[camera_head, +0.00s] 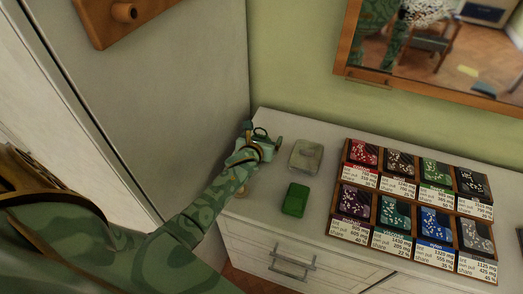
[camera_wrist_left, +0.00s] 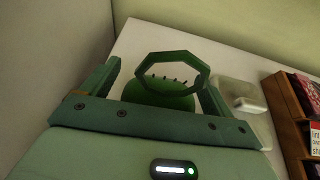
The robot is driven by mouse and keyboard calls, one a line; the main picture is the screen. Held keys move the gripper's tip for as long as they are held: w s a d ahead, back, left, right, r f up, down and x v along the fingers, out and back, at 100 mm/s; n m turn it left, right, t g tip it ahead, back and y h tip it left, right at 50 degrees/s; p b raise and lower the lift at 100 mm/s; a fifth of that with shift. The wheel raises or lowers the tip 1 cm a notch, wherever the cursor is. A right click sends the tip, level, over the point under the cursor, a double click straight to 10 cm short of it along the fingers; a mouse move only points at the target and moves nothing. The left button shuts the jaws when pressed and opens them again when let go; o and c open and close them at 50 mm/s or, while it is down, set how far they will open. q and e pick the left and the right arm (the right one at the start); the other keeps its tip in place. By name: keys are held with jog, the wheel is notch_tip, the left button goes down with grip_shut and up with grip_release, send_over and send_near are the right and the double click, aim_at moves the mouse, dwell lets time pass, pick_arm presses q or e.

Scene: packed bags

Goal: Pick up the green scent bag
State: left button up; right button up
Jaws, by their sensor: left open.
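A small plain green block-like bag (camera_head: 295,199) lies on the white dresser top, left of the rack. Whether it is the scent bag I cannot tell; a green patterned packet (camera_head: 435,168) also stands in the rack's back row. My left gripper (camera_head: 262,140) is over the dresser's back left corner, behind and left of the plain green bag and apart from it. In the left wrist view its two fingers (camera_wrist_left: 158,88) are spread. A dark green eight-sided ring (camera_wrist_left: 172,62) and a rounded green thing (camera_wrist_left: 158,95) show between them; contact is unclear. My right gripper is out of view.
A pale clear-lidded box (camera_head: 306,156) lies right of my left gripper. A wooden rack (camera_head: 376,206) with several labelled packets fills the dresser's right part. A tall grey cabinet (camera_head: 150,90) stands close on the left. A wood-framed mirror (camera_head: 420,88) hangs behind.

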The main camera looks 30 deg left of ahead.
pick_arm(q)
jog(key=shift+r, duration=0.1)
jog(key=c, duration=1.1)
jog(key=shift+o, duration=0.2)
